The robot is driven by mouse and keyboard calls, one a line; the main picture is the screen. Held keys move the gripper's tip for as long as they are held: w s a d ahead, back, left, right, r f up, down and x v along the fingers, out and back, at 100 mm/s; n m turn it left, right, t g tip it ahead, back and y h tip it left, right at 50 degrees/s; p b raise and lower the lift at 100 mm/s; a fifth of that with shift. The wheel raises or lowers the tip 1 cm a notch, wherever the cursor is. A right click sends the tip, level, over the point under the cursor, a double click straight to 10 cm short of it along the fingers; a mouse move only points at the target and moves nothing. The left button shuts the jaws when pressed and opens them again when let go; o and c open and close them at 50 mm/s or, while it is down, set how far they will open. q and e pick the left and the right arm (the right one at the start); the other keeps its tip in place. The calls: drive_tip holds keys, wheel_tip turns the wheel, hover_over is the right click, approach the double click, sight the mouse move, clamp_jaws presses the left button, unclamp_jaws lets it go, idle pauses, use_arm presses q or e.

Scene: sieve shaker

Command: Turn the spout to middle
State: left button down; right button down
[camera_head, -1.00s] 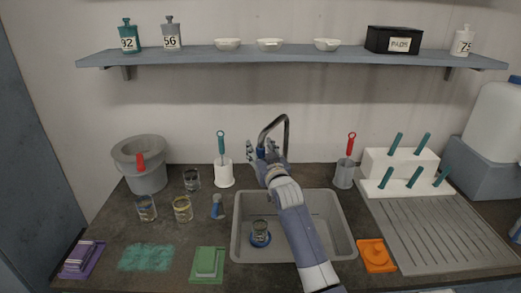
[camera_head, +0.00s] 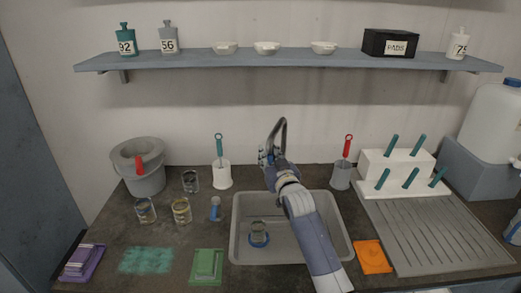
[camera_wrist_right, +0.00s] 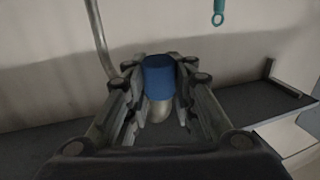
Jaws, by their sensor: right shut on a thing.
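The spout (camera_head: 284,130) is a grey metal gooseneck pipe rising behind the sink. Its arch looks narrow in the head view and its outlet end comes forward over the back of the sink. My right gripper (camera_head: 268,157) is at this outlet end. In the right wrist view my right gripper (camera_wrist_right: 159,88) has its fingers on both sides of the blue tip (camera_wrist_right: 159,75) and is shut on it. The spout's pipe (camera_wrist_right: 98,35) also shows there at upper left. The spout's base is hidden behind my right arm in the head view. My left gripper is not in view.
The grey sink (camera_head: 241,205) holds a blue-based jar (camera_head: 258,235). White (camera_head: 222,174) and grey (camera_head: 341,176) brush holders stand left and right of the spout. Several glass jars stand left of the sink. A shelf (camera_head: 290,60) runs above.

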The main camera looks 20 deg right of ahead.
drive_tip(key=s+d+p, duration=0.2)
drive_tip(key=s+d, duration=0.1)
drive_tip(key=d, duration=0.3)
drive_tip(key=shift+f, duration=0.45)
drive_tip(key=c, duration=1.6)
unclamp_jaws()
drive_tip(key=shift+c, duration=0.2)
drive_tip(key=o, duration=0.3)
drive_tip(key=shift+s+r, duration=0.15)
drive_tip(key=shift+r, duration=0.25)
